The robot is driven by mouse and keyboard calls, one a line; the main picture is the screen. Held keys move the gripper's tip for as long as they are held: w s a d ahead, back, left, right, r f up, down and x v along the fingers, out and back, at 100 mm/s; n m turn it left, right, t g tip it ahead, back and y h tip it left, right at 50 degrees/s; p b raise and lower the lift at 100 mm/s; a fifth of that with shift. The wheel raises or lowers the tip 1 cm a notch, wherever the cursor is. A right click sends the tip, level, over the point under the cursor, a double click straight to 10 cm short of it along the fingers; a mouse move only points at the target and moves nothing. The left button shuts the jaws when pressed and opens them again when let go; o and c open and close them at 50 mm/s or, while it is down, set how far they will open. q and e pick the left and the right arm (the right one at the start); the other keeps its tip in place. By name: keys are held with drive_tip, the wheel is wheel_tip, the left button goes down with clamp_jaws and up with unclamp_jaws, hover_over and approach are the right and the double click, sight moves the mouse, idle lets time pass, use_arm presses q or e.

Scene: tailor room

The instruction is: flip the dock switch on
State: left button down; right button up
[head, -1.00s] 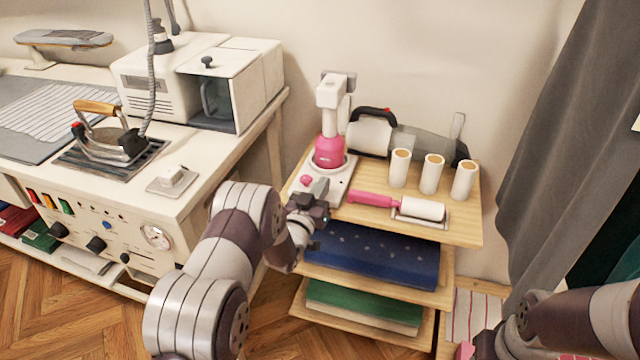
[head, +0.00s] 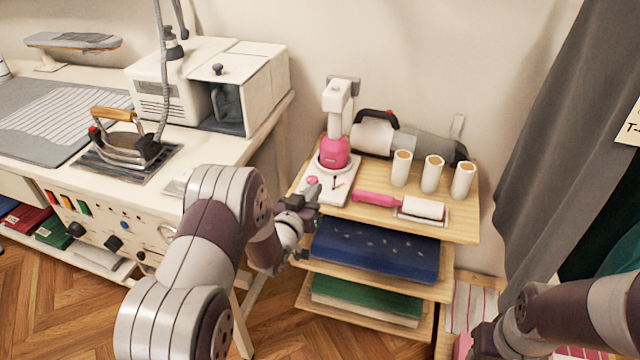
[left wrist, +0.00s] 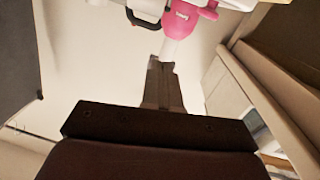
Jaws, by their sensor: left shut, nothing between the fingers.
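The dock (head: 340,188) is a white base on the top shelf of the wooden rack. A pink and white handheld device (head: 334,153) stands upright on it. My right gripper (head: 488,343) is partly seen at the bottom right.
A pink-handled lint roller (head: 420,208), several white spools (head: 431,174) and a handheld vacuum (head: 410,142) share the top shelf (head: 465,230). Folded blue cloth (head: 375,250) lies below. An ironing station with an iron (head: 125,142) stands left. A grey curtain (head: 555,160) hangs right.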

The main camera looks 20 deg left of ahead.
use_arm(q)
drive_tip(key=s, duration=0.2)
drive_tip(key=s+r, duration=0.1)
drive_tip(key=shift+s+a, duration=0.15)
drive_tip(key=shift+a, duration=0.2)
use_arm(e)
drive_tip(key=shift+s+r, duration=0.2)
drive_tip(key=shift+r, duration=0.05)
